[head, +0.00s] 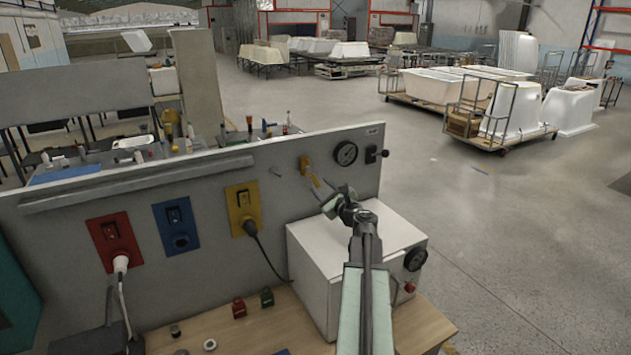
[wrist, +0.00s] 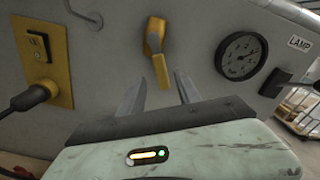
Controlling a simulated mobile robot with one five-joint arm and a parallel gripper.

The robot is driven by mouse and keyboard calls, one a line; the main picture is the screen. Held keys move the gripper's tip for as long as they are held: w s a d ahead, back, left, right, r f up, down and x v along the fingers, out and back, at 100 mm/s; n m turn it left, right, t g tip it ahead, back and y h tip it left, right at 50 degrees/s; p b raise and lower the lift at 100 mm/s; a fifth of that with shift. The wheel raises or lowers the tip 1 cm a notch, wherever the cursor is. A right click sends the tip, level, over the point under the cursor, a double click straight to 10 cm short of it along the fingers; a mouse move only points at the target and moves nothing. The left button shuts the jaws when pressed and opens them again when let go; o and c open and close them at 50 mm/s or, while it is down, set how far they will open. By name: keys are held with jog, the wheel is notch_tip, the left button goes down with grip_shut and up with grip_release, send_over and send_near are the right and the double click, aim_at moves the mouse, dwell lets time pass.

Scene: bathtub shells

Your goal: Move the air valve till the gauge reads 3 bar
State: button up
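The air valve (head: 306,167) is a yellow lever on the grey upright panel. In the wrist view the valve (wrist: 155,38) has its handle pointing down and slightly right. The round black gauge (head: 346,153) is right of the valve; it also shows in the wrist view (wrist: 241,55), but its reading is too small to tell. My gripper (head: 326,192) is open in front of the panel, just below the valve. In the wrist view the handle's lower end appears between the fingertips of my gripper (wrist: 157,80); I see no grip on it, and contact cannot be told.
A lamp switch (head: 374,154) is right of the gauge. Red (head: 115,240), blue (head: 176,226) and yellow (head: 243,208) socket plates are on the panel at left. A white box (head: 318,262) stands on the wooden bench below my gripper. A black cable hangs from the yellow plate.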

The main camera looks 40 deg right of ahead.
aim_at(316, 181)
jog(key=x, duration=0.5)
jog(key=shift+w+d, duration=0.3)
jog(key=shift+s, duration=0.1)
grip_shut()
dwell(0.9)
